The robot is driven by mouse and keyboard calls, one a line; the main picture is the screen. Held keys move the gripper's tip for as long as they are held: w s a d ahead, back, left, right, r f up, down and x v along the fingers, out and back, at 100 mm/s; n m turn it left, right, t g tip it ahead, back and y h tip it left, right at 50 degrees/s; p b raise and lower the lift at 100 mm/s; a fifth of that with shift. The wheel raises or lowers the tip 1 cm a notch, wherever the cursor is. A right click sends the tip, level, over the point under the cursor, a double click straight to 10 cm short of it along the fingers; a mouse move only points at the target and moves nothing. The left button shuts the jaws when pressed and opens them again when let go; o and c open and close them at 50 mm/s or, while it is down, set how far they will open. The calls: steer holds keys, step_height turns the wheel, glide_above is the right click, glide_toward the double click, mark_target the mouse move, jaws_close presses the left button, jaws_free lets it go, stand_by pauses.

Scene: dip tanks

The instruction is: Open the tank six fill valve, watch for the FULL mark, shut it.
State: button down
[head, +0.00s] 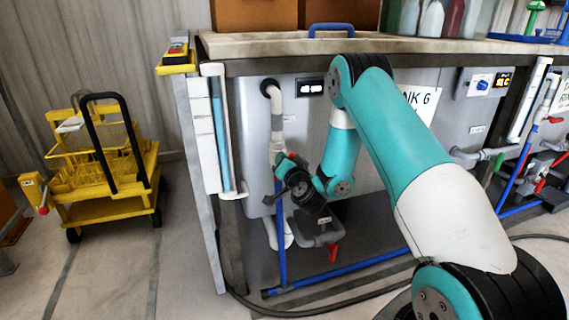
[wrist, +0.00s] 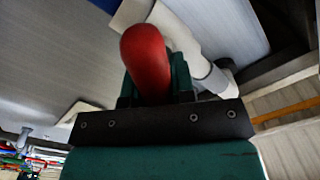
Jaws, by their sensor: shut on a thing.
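Tank six (head: 310,115) is a grey tank under a bench top, its number sign (head: 420,104) partly hidden by my arm. A pale pipe (head: 276,105) runs down its front to a valve with a red handle (head: 292,156). My gripper (head: 284,177) is at this valve. In the wrist view the red handle (wrist: 146,60) sits between my fingers, and they are shut on it. A sight tube (head: 220,140) with a blue column stands at the tank's left corner, beside a white strip (head: 203,135). I cannot make out a FULL mark.
Another red handle (head: 333,253) sits low on the pipework, above a blue pipe (head: 350,270). A yellow trolley (head: 105,210) stands left, with clear floor between. A dark hose (head: 300,312) crosses the floor. A neighbouring tank's pipes (head: 540,165) are at right.

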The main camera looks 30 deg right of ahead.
steer(key=m, duration=0.3)
steer(key=m+b, duration=0.1)
steer(key=m, duration=0.2)
steer(key=f+m, duration=0.1)
steer(key=m, duration=0.3)
steer(key=shift+s+d+b, duration=0.1)
steer(key=shift+d+b, duration=0.15)
steer(key=shift+b, duration=0.05)
steer(key=shift+m, duration=0.3)
steer(key=c, duration=1)
jaws_free()
steer(key=shift+o, duration=0.2)
